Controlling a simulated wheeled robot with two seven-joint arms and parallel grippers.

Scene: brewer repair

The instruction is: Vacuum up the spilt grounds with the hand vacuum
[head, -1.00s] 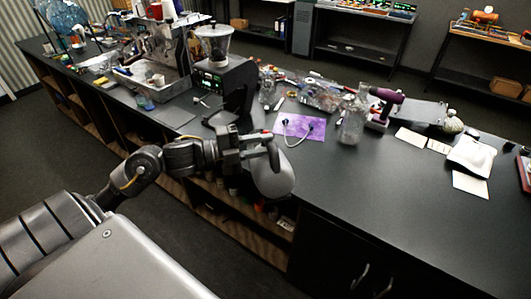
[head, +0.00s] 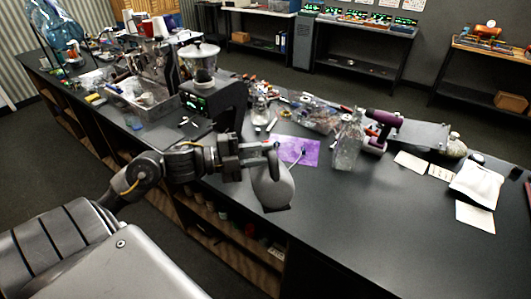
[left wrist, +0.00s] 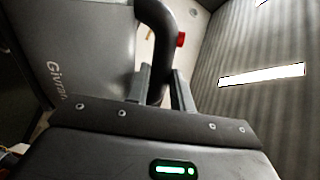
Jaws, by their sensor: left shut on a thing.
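My left gripper (head: 258,155) is shut on the handle of the grey hand vacuum (head: 274,188). The vacuum's rounded body hangs below the fingers, by the front edge of the black counter, with a dark part at its bottom. I cannot tell whether it touches the counter. In the left wrist view the two fingers (left wrist: 163,88) are on either side of the dark curved handle, beside the vacuum's grey body (left wrist: 80,45) with lettering. I cannot make out the spilt grounds in either view. My right gripper is not in view.
A purple mat (head: 298,151) lies behind the vacuum. A glass bottle (head: 348,145) and a purple drill-like tool (head: 384,122) stand right of it. A grinder (head: 203,85) stands at the back left. The counter's right front (head: 390,220) is clear.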

